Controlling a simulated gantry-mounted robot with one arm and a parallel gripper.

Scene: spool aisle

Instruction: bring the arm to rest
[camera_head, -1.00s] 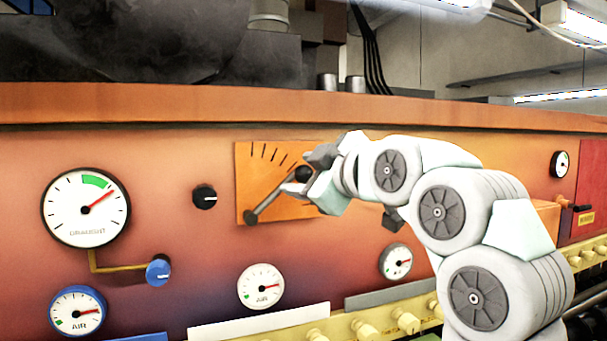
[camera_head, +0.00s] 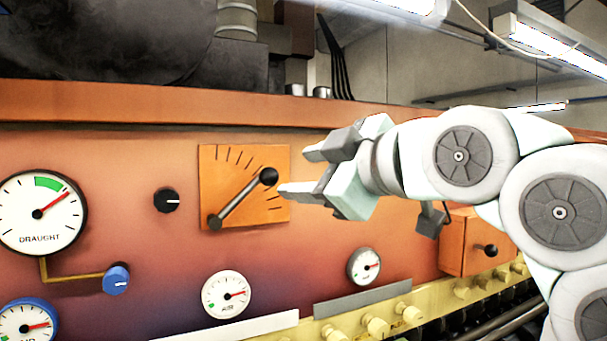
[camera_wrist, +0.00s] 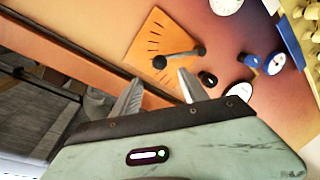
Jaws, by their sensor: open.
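My gripper (camera_head: 295,170) is open and empty in the head view, with its two fingers pointing left. It is just right of the orange plate (camera_head: 225,165) and stands apart from the lever (camera_head: 243,199). The lever slants from a grey hub at lower left to a black knob (camera_head: 268,176) at upper right. In the wrist view my gripper (camera_wrist: 160,90) shows two parted fingers with nothing between them. The plate (camera_wrist: 150,45) and lever (camera_wrist: 185,56) lie beyond the fingertips there.
The panel carries a draught gauge (camera_head: 40,213), a black dial (camera_head: 167,200), a blue knob (camera_head: 116,279) and small air gauges (camera_head: 226,295). An orange box (camera_head: 465,240) juts out below my arm. Yellow valves (camera_head: 375,325) line the lower edge. A ledge (camera_head: 150,102) runs above.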

